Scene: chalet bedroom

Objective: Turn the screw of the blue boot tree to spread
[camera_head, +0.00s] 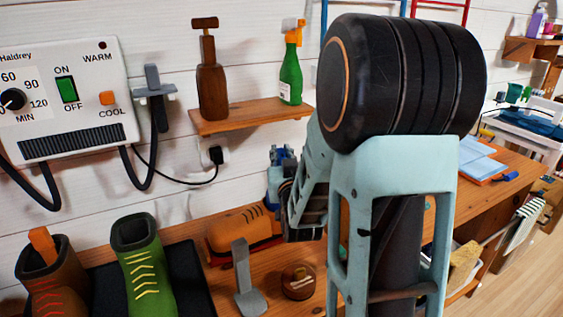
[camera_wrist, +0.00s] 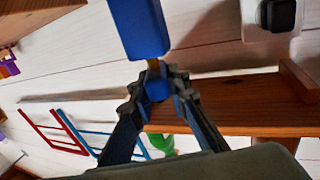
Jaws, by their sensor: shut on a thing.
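The blue boot tree (camera_head: 273,177) is on the wooden bench, partly hidden behind my arm and gripper (camera_head: 287,190). In the wrist view, a large blue block of the boot tree (camera_wrist: 142,25) is at the top. A short brass screw shaft (camera_wrist: 153,65) runs from it to a small blue knob (camera_wrist: 158,88). My gripper (camera_wrist: 157,82) is shut on this knob, with a finger on each side. The far side of the knob and the lower part of the boot tree are hidden.
A brown boot (camera_head: 47,275) and a green boot (camera_head: 140,262) stand at left.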

